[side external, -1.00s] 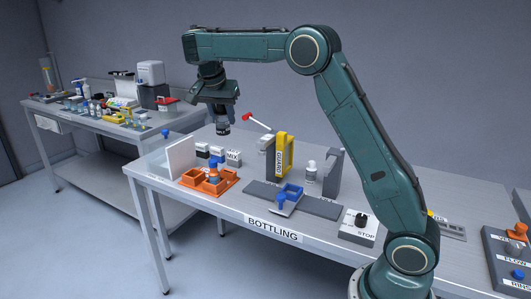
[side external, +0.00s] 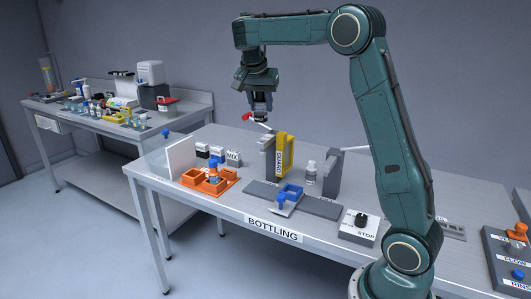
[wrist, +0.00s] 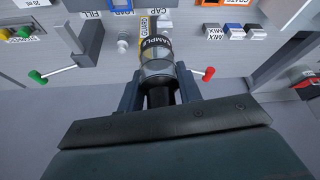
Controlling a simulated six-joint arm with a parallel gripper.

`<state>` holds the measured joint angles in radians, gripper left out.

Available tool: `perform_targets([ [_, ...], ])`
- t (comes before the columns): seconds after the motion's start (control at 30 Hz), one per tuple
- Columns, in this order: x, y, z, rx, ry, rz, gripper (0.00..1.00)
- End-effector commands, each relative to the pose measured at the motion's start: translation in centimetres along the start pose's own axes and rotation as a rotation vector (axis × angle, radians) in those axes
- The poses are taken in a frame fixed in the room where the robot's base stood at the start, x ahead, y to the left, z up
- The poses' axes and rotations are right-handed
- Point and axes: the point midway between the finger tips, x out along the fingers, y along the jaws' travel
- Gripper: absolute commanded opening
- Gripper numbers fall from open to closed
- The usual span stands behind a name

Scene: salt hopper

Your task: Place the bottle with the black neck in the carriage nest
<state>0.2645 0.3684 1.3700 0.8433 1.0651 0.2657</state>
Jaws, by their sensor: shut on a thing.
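My gripper (side external: 262,104) is shut on a clear bottle (wrist: 158,62) with a black band marked SAMPLE. The bottle's black neck (wrist: 160,97) lies between the two fingers. In the side view the held bottle (side external: 260,117) hangs below the fingers, in the air above the back of the bench, near the yellow guard. The blue carriage nest (side external: 292,190) is on the grey track, to the right of and below my gripper. A blue part by the LOAD label (wrist: 122,5) shows at the top of the wrist view.
A yellow guard (side external: 284,153) and a grey post (side external: 332,172) stand behind the track. A small pale bottle (side external: 311,172) stands between them. A red-knobbed lever (wrist: 208,74) is close to the held bottle in the wrist view. An orange tray (side external: 225,184) stands left.

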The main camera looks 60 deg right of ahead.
Motion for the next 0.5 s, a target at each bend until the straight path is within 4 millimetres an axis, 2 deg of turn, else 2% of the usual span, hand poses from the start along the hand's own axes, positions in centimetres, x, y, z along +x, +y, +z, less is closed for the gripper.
perform_targets([
  [0.03,0.2,1.6,-0.7,0.005,0.000,0.002,0.13],
  [0.2,1.1,5.6,-1.8,0.005,-0.006,-0.003,0.13],
  [0.4,1.8,9.1,-2.0,0.009,-0.016,-0.013,0.13],
  [0.5,2.5,9.9,-1.8,0.006,-0.021,-0.016,0.13],
])
